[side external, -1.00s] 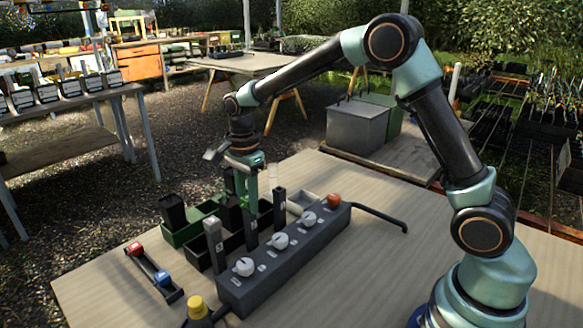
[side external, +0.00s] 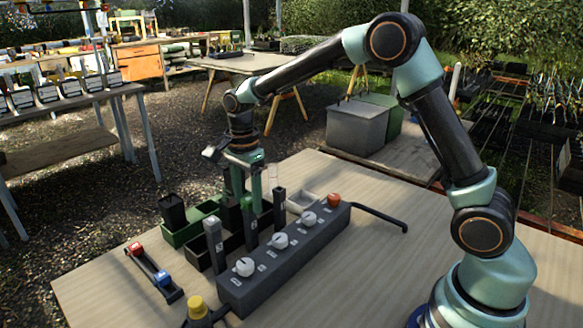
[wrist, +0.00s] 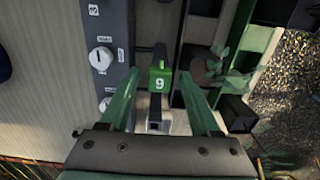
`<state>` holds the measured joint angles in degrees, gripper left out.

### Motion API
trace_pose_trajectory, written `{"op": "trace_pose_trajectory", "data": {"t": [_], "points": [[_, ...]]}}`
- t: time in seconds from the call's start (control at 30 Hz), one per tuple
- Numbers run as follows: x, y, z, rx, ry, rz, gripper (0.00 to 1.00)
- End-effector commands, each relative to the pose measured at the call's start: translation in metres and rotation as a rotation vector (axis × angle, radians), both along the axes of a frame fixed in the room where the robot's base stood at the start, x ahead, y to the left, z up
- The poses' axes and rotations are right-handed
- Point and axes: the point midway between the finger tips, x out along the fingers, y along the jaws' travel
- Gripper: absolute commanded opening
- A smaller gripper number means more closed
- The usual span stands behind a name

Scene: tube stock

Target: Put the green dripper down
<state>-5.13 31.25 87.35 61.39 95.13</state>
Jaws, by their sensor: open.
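The green dripper (wrist: 160,77), a small green block marked 9, stands between the fingers of my gripper (wrist: 160,100) in the wrist view. The fingers are apart, with a gap on both sides of it. It sits in the strip between the dark control box and the black trays. In the side view my gripper (side external: 245,190) points down among the tall dark holders behind the box. There I cannot clearly tell the dripper from the green fingers, and its base is hidden.
The dark control box (side external: 260,293) with white knobs lies in front of the gripper. A green tray (side external: 178,238) and black holders crowd the left. A clear tube (side external: 272,176) and a pale tray (side external: 301,203) stand to the right.

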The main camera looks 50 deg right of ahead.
Motion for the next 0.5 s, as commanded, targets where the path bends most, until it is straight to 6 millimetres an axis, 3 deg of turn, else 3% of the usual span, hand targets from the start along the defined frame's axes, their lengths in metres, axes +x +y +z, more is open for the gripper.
{"op": "trace_pose_trajectory", "data": {"t": [0.3,0.5], "points": [[0.004,0.002,0.063,0.001,-0.006,0.0,0.63],[0.004,0.002,0.095,0.0,-0.004,0.0,0.63]]}}
